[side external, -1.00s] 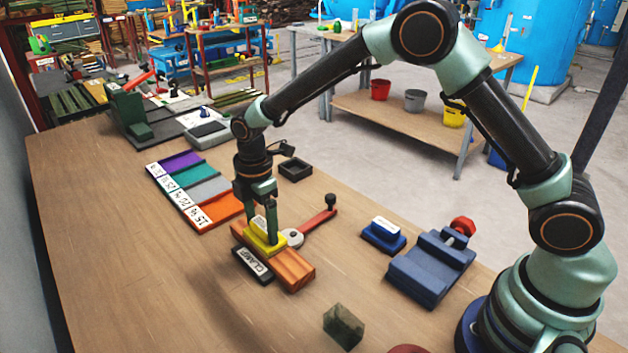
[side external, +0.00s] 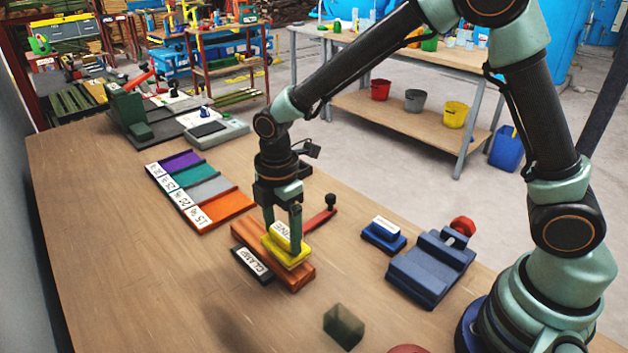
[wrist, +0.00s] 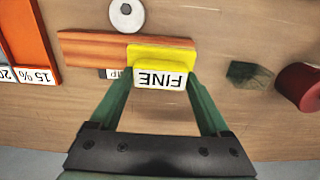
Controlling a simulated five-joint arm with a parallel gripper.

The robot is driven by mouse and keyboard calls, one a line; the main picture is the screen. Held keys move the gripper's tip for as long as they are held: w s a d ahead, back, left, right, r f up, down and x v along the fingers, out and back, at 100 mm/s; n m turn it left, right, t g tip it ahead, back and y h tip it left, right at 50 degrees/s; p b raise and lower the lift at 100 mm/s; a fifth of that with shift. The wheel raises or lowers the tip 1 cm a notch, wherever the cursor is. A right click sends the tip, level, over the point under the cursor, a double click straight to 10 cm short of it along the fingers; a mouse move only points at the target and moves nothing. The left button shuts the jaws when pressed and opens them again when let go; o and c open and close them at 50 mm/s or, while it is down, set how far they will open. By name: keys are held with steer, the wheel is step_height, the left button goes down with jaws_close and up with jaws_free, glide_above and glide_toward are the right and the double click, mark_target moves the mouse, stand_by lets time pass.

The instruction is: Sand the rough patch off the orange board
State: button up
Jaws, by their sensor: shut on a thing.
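The orange board (side external: 250,238) lies on the wooden bench beside a black block labelled CLAMP (side external: 253,263). It also shows in the wrist view (wrist: 92,48). My gripper (side external: 283,228) is shut on a yellow sanding block (side external: 287,252) with a white label reading FINE. The yellow block (wrist: 160,56) sits on the board, toward its near right end. In the side view my gripper and the block hide part of the board's top. I cannot make out a rough patch on the visible part.
A red lever (side external: 320,220) with a dark knob stands behind the board. A blue block with a white top (side external: 383,235) and a blue stand (side external: 431,267) are to the right. A dark green block (side external: 343,326) is in front. Coloured strips (side external: 200,190) lie left. The bench's left front is clear.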

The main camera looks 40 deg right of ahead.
steer(key=shift+r, duration=2.65)
steer(key=shift+w, duration=0.1)
